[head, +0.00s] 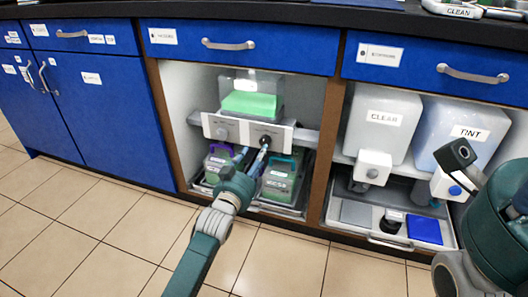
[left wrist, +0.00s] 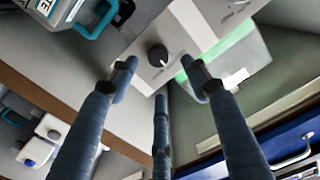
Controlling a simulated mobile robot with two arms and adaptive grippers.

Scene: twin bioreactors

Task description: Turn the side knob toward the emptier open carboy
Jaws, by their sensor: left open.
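The white panel (head: 248,131) under the tank of green liquid (head: 250,104) bears a grey knob on its left and a dark knob (head: 266,140) on its right. The dark knob also shows in the left wrist view (left wrist: 158,55), with a pale mark on it. My left gripper (head: 260,148) is open in front of it, its fingertips (left wrist: 160,72) apart on either side of the knob; contact cannot be told. Two carboys stand below: the left one (head: 216,160) with a purple handle and the right one (head: 279,182) with a teal handle. Their fill levels are hard to read.
My right arm is at the right edge, its fingertips not clear. Blue drawers (head: 238,45) lie above the open bay. The tiled floor at left is clear.

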